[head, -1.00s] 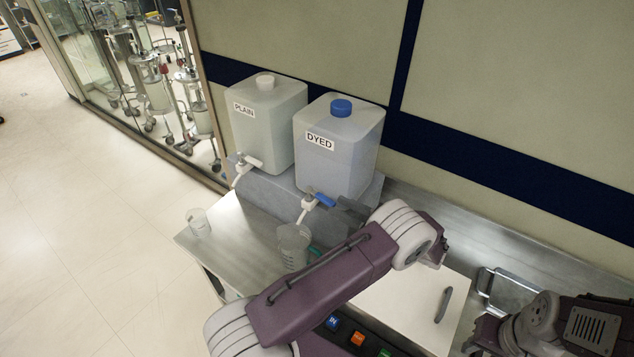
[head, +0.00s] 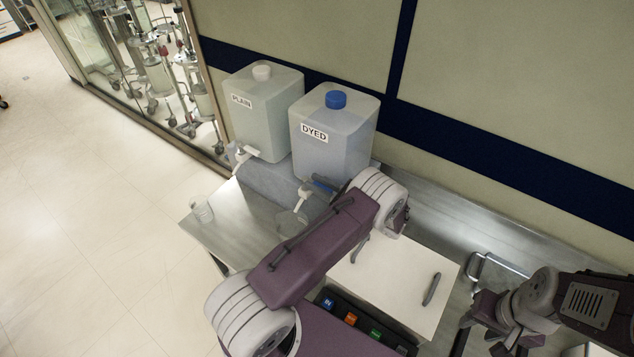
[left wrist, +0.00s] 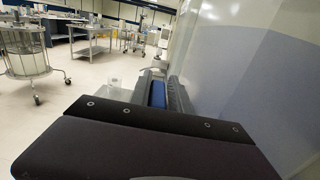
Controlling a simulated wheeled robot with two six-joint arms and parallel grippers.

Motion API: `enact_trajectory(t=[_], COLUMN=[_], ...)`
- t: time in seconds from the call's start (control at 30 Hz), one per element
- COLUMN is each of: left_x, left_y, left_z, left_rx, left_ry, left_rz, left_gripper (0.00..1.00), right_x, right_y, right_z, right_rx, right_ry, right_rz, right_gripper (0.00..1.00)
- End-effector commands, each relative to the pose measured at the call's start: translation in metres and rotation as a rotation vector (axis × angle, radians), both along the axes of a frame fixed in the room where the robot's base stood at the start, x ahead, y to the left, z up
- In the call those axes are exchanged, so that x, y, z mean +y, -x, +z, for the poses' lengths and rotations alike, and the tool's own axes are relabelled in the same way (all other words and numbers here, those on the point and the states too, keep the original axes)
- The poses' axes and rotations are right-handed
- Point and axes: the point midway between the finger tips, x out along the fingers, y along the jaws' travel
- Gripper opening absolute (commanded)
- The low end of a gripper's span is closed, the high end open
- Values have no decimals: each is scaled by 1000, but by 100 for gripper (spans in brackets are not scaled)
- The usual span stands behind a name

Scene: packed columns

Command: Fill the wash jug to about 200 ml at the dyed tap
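The dyed container (head: 335,135), with a blue cap, stands on a grey raised block. Its white tap (head: 301,199) has a blue lever (head: 323,184), which also shows in the left wrist view (left wrist: 158,93). A clear jug (head: 291,222) stands below this tap, partly hidden by my left arm; its fill level is unreadable. My right gripper (head: 482,318) is at lower right, fingers unclear.
The plain container (head: 262,115) stands left of the dyed one, with its own tap (head: 243,154). A small clear beaker (head: 202,210) stands near the left bench edge. A white box (head: 400,290) with dark handles and coloured buttons is right of my left arm.

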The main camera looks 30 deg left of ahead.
Motion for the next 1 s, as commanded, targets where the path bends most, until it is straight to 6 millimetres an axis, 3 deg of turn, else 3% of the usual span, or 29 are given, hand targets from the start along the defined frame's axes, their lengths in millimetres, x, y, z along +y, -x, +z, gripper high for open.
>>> enact_trajectory(t=[0.07,1.0], left_x=[0,0], left_y=[-1,-2], left_z=[0,4], left_rx=[-1,-6], left_ry=[1,-7], left_rz=[-3,-3], left_gripper=[0,0], right_x=[0,0], right_y=[0,0], right_z=[0,1], right_rx=[0,0], right_ry=[0,0], right_rz=[0,0], right_gripper=[40,40])
